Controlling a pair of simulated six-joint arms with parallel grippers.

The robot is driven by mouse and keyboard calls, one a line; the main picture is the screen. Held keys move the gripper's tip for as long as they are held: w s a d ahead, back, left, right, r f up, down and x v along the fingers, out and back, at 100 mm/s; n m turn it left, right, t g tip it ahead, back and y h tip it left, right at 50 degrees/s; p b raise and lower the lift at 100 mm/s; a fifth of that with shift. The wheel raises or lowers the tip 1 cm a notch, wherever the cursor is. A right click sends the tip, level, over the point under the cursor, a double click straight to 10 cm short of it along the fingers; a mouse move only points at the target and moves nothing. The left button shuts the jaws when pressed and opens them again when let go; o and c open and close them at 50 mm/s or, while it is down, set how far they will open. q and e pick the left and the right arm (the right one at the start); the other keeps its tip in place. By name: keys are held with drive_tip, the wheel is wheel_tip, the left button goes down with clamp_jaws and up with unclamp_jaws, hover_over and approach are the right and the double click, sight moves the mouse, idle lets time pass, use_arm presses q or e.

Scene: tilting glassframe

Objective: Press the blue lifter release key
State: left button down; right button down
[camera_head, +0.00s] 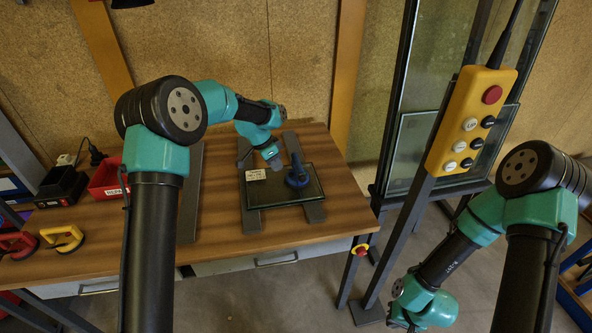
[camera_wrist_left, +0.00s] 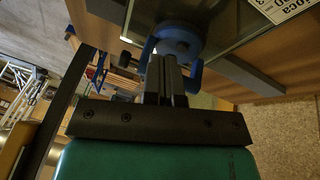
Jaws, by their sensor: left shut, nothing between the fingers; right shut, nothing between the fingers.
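The blue suction lifter (camera_head: 297,177) sits on a dark glass pane (camera_head: 318,192) on the workbench. It also shows in the left wrist view (camera_wrist_left: 180,40), just beyond the fingertips. My left gripper (camera_head: 275,163) is shut and empty, close to the left and far side of the lifter; its fingers (camera_wrist_left: 165,62) overlap the blue handle in the wrist view. I cannot tell whether they touch it. The release key is not clearly made out. My right gripper (camera_head: 408,322) hangs low at the bottom edge, shut and away from the bench, its fingertips barely seen.
A white label (camera_head: 256,174) lies on the pane, which rests on grey rails (camera_head: 251,218). A yellow control box (camera_head: 471,121) is on a post at right, before a glass frame. Red bin (camera_head: 108,181) and yellow lifter (camera_head: 63,239) stand at left.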

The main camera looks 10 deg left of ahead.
sight(290, 176)
use_arm(q)
drive_tip(key=w+r+m, duration=0.1)
drive_tip(key=w+r+m+y, duration=0.1)
drive_tip(key=w+d+r, duration=0.1)
drive_tip(key=w, duration=0.1)
drive_tip(key=shift+w+r+m+t, duration=0.1)
drive_tip(key=shift+r+m+t, duration=0.05)
drive_tip(key=shift+m+t, duration=0.25)
drive_tip(key=x, duration=1)
drive_tip(key=shift+a, duration=0.15)
drive_tip(key=shift+f, duration=1.1)
drive_tip(key=shift+s, duration=0.2)
drive_tip(key=w+v, duration=0.1)
drive_tip(key=v, duration=1)
drive_tip(key=shift+s+d, duration=0.2)
drive_tip(key=shift+d, duration=0.05)
